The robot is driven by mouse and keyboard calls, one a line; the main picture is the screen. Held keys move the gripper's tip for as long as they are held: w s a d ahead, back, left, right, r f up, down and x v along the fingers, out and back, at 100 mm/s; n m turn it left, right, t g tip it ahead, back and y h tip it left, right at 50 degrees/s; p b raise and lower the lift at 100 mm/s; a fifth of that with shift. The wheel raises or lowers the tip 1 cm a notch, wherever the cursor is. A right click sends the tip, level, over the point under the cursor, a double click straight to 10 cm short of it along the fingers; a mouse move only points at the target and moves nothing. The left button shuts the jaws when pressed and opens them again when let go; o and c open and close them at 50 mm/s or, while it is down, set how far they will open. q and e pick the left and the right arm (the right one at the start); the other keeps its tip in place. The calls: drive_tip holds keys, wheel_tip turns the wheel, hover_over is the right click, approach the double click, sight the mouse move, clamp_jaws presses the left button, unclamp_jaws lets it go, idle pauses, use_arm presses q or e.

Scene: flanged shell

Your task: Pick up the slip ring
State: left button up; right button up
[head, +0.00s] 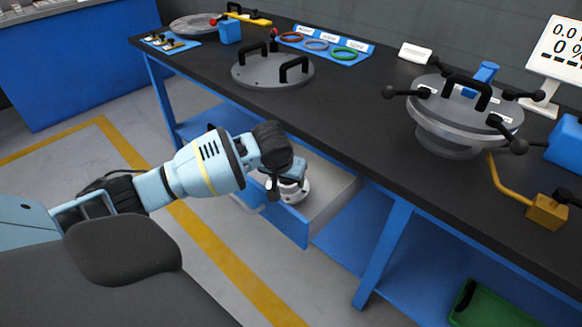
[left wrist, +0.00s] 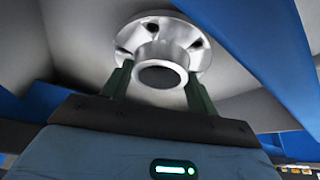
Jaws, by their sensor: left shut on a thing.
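The slip ring (left wrist: 184,35) is a silver metal part with a round, holed flange and a short hub with a dark bore. In the left wrist view my left gripper (left wrist: 159,82) has one finger on each side of the hub and is shut on it. In the head view the slip ring (head: 291,191) is partly hidden below my left gripper (head: 277,181), at the open drawer (head: 291,226) under the bench. I cannot tell whether it still touches the drawer floor. My right gripper is not in view.
The dark bench top (head: 345,110) overhangs behind the drawer. On it stand a grey lid with black handles (head: 272,71), a flanged vessel (head: 455,137) with clamp knobs, a blue tray of coloured rings (head: 326,46) and a scale display (head: 560,55). A green bin (head: 495,305) sits low at right.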

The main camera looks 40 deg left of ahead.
use_arm(q)
wheel_tip(320, 180, up, 14)
drive_tip(key=p, duration=0.2)
drive_tip(key=shift+s+p, duration=0.3)
drive_tip(key=shift+s, duration=0.15)
drive_tip(key=shift+d, duration=0.15)
